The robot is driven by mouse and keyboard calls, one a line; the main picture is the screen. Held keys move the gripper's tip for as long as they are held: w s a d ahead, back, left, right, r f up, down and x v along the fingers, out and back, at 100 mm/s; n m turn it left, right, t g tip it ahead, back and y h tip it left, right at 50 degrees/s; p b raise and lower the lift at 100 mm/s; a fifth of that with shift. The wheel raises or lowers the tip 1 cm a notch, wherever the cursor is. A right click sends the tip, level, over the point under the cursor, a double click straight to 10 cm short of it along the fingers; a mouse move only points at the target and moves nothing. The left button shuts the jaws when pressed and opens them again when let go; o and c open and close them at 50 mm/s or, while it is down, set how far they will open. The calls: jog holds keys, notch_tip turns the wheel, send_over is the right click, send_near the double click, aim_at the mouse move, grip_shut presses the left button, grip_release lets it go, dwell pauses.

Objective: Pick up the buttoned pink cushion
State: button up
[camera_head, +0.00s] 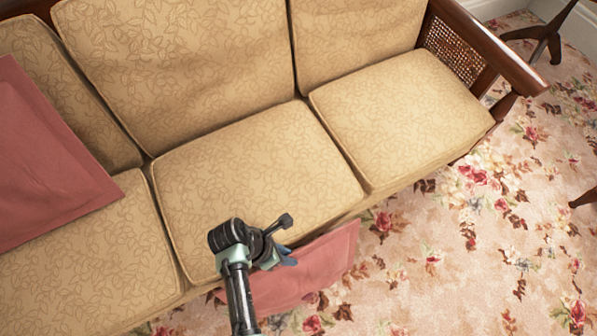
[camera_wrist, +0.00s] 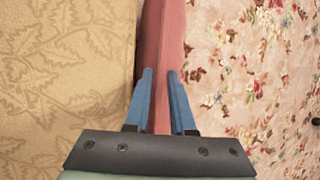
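One pink cushion (camera_head: 318,268) is low at the front edge of the sofa, upright or steeply tilted above the carpet. Its lower part and any buttons are hidden or cannot be made out. My gripper (camera_head: 287,256) is at its upper edge. In the wrist view the blue fingers of my gripper (camera_wrist: 161,100) lie on both sides of the pink cushion (camera_wrist: 162,40), whose edge fills the narrow gap between them. Another pink cushion (camera_head: 45,165) lies on the left of the sofa, cut off by the frame; no buttons show on it.
The tan patterned sofa (camera_head: 255,165) fills most of the head view, with a wooden arm (camera_head: 485,45) at upper right. Floral carpet (camera_head: 480,250) is open to the right. Dark furniture legs (camera_head: 545,35) stand at the right edge.

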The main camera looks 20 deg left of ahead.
grip_shut()
jog(key=shift+w+a, duration=0.1)
jog(key=shift+a, duration=0.05)
dwell(1.4)
